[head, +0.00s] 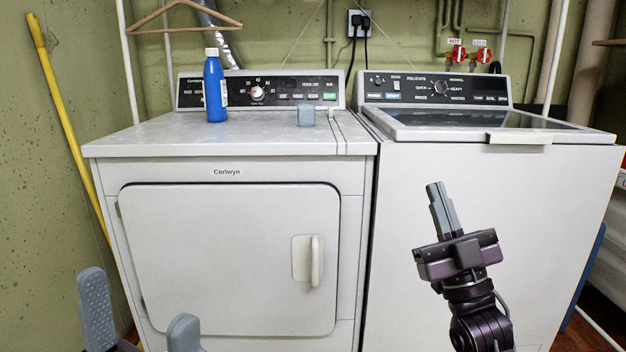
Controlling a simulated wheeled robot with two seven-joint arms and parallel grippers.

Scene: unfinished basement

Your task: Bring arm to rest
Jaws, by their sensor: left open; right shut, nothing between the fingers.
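My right gripper (441,209) is raised in front of the washer's front panel, its fingers shut together with nothing between them and pointing up and slightly left. My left gripper (140,318) is at the bottom left, in front of the dryer's lower left part. Its two grey fingers are wide apart, with nothing seen between them, and its body is cut off by the lower edge of the view.
A white dryer (230,171) with a closed door stands at left, and a white washer (400,260) at right. A blue bottle (215,90) and a small grey-blue cup (306,115) stand on the dryer. A yellow pole (68,120) leans at the left. A wooden hanger (186,8) hangs above.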

